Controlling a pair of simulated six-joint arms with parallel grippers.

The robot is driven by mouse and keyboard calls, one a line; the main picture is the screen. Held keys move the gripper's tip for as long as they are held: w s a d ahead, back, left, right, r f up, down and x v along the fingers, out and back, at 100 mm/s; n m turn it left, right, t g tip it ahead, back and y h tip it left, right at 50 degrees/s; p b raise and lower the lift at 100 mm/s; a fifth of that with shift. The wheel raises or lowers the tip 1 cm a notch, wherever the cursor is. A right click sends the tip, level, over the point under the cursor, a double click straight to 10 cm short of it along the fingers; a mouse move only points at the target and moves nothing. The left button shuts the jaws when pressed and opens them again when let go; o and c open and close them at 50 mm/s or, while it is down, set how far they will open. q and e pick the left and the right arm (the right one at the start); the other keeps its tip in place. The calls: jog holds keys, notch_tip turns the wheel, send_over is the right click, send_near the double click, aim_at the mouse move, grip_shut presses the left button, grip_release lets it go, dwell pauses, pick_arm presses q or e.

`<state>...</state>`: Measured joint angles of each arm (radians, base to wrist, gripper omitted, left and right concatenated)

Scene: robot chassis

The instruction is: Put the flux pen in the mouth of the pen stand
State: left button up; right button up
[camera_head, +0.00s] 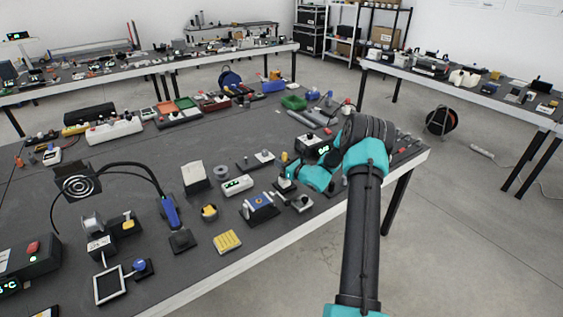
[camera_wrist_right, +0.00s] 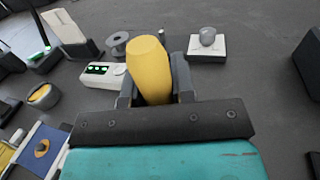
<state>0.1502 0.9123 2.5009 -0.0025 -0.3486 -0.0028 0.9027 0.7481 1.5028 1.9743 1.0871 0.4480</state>
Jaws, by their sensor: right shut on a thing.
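My right gripper (camera_head: 287,172) is low over the right part of the main table. In the right wrist view, my right gripper (camera_wrist_right: 155,95) is shut on a rounded yellow body (camera_wrist_right: 150,68), which I take to be the flux pen. Its lower end is hidden behind the gripper. In the head view only a small yellow bit (camera_head: 284,157) shows at the fingers. I cannot tell for sure which thing is the pen stand. My left gripper is not in view.
Close by are a grey spool (camera_wrist_right: 120,42), a white device with green lights (camera_wrist_right: 102,74), a grey knob on a white base (camera_wrist_right: 207,42) and a tilted white block (camera_wrist_right: 64,27). A dark block (camera_wrist_right: 308,62) stands at the right. Bare table lies between them.

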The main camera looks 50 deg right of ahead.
jog(key=shift+f, duration=0.9)
jog(key=o, duration=1)
jog(key=shift+c, duration=0.2)
jog(key=s, duration=1.7)
jog(key=shift+s+d, duration=0.2)
jog(key=shift+d, duration=0.25)
jog(key=shift+r, duration=0.15)
notch_tip(320, 180, up, 10)
dwell(0.5)
